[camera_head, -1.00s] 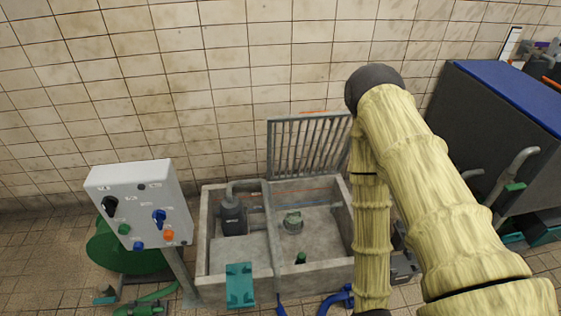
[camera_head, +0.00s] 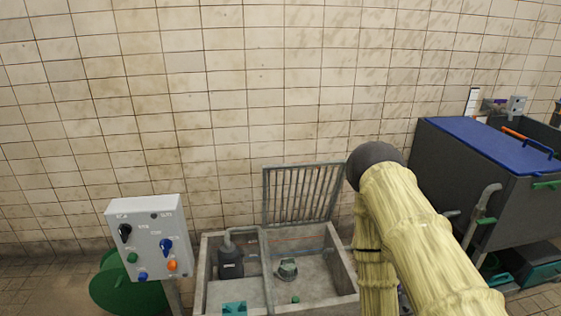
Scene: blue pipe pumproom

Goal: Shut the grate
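The grate (camera_head: 302,194) is a grey barred panel standing upright, open, at the back edge of the concrete pit (camera_head: 345,270), near the tiled wall. The right half of the pit below it is uncovered. Inside the pit are a dark pump (camera_head: 230,262) on the left and a small grey-green fitting (camera_head: 287,268) in the middle. My yellowish arm comes in from the lower right and passes just right of the grate and pit, hiding part of the pit's right side. My gripper is not in view.
A grey control box (camera_head: 150,240) with knobs stands left of the pit, with a green round reel (camera_head: 125,285) behind it. A dark tank with a blue lid (camera_head: 495,150) stands at the right. The wall above is bare.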

